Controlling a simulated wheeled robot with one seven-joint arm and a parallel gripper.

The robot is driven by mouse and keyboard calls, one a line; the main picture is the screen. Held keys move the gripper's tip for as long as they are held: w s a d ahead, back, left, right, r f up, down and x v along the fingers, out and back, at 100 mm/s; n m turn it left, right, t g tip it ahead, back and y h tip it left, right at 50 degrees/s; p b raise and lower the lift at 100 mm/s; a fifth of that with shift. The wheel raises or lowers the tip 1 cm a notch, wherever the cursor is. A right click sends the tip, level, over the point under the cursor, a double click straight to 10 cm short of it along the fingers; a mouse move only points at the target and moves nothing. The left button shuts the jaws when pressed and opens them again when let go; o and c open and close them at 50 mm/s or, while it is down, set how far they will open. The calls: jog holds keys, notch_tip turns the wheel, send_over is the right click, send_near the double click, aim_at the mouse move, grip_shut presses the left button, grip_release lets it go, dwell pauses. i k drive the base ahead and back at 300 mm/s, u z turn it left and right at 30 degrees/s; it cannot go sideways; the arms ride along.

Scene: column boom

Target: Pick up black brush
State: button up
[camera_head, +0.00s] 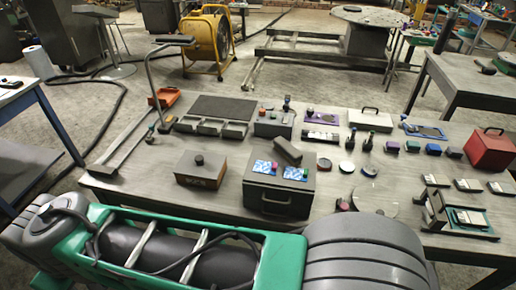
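No thing on the table is clearly a brush at this size. A dark oblong block (287,152) rests at a slant on the back edge of a grey box with a handle (279,197); I cannot tell if it is the black brush. Two small upright black items (351,138) (368,141) stand to its right, also too small to name. My gripper is not in view. Green and grey parts of my own body fill the bottom of the view and cover the table's near edge.
The grey table (232,150) is crowded with boxes, small round pieces and a clear disc (375,198). A red box (490,149) stands at the right and a wooden box (200,169) at the left. A yellow fan (207,42) stands behind on the floor.

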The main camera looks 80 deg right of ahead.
aim_at(292, 156)
jog(key=k, duration=0.45)
jog(key=z, duration=0.8)
jog(key=i, duration=0.5)
